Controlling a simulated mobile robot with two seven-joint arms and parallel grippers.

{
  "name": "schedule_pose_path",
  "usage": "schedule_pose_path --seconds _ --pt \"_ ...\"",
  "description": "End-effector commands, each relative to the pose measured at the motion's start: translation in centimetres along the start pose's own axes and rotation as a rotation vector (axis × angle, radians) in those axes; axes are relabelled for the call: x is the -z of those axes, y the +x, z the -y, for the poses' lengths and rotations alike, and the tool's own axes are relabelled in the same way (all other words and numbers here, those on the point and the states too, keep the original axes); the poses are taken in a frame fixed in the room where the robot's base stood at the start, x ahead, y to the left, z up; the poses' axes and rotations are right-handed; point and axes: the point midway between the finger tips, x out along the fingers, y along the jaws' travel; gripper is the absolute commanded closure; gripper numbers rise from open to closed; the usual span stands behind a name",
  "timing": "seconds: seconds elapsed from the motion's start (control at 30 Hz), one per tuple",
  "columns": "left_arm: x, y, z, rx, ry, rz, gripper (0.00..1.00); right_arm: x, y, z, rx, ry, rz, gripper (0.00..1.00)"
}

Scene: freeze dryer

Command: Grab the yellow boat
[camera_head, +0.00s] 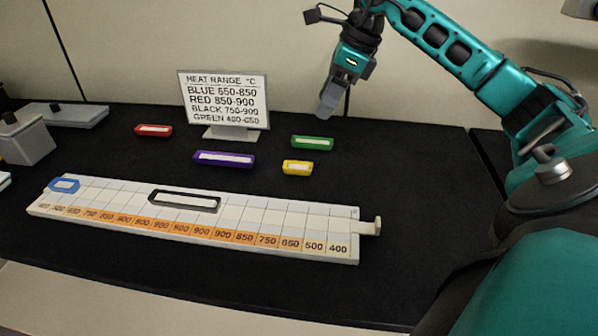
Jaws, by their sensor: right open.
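The yellow boat (284,167) is a small, short tray with a white inside. It lies on the black table right of centre. A green boat (312,142) lies just behind it, and a longer purple boat (224,158) lies to its left. My right gripper (326,112) hangs above the table, behind and to the right of the yellow boat, apart from it. Its fingers point down and it is open, with nothing seen in it. My left gripper is out of view.
A numbered white strip (300,235) lies in front, with a blue boat (64,185) and a black boat (160,197) on it. A red boat (153,130) is farther left. A heat range sign (222,98) stands behind. The table right of the yellow boat is clear.

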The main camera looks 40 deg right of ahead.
Motion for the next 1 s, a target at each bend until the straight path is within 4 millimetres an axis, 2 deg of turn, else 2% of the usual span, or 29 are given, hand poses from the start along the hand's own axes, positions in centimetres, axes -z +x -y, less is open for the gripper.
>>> schedule_pose_path --seconds 0.03,0.37,0.7,1.0 --pt "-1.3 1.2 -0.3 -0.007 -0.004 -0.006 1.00 0.8 2.0 0.0 0.001 -0.001 0.002 0.37" --pt "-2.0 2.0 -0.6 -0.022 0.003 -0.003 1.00 1.6 4.6 0.0 -0.001 -0.001 0.002 0.37" --pt "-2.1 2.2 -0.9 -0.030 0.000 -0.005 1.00 1.5 10.4 0.0 -0.003 0.000 0.003 0.37" --pt "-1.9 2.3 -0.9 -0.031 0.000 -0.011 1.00 1.3 13.1 0.1 -0.004 -0.001 0.003 0.37"
